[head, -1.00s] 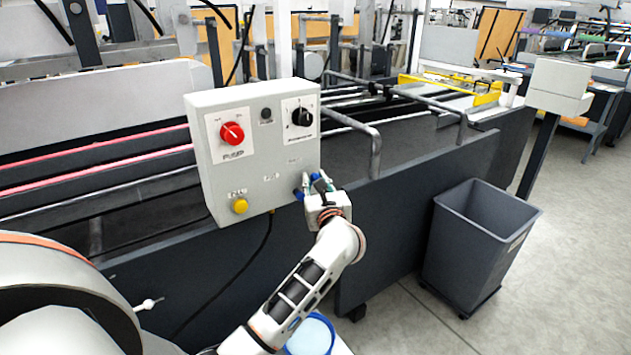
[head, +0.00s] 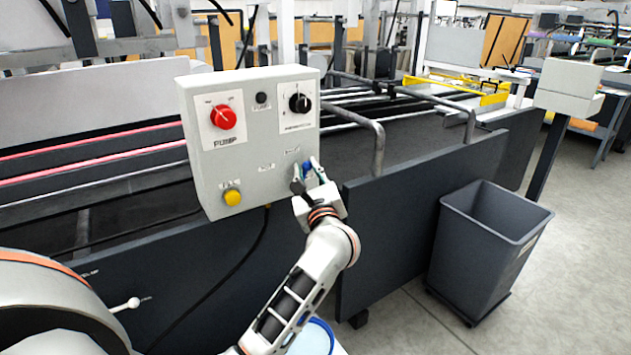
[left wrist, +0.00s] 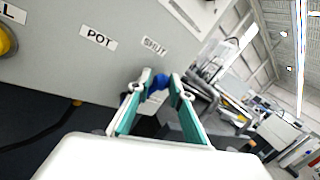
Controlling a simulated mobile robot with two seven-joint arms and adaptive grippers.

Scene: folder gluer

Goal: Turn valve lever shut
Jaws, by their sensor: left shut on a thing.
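The valve lever is a small blue piece (head: 308,168) at the lower right of the grey control box (head: 262,185). My left gripper (head: 308,172) is there, with its green-lined fingers shut on the lever, which is mostly hidden between them. In the left wrist view the blue lever (left wrist: 158,82) shows between the two fingertips (left wrist: 155,88), beside the labels "SHUT" and "POT". The lever's exact angle is hard to tell. My right gripper is not in view.
The box carries a red pump knob (head: 223,117), a black knob (head: 299,103) and a yellow button (head: 232,197). A grey bin (head: 482,250) stands on the floor at right. A blue-rimmed tub (head: 318,338) is at the bottom. Metal rails lie behind the box.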

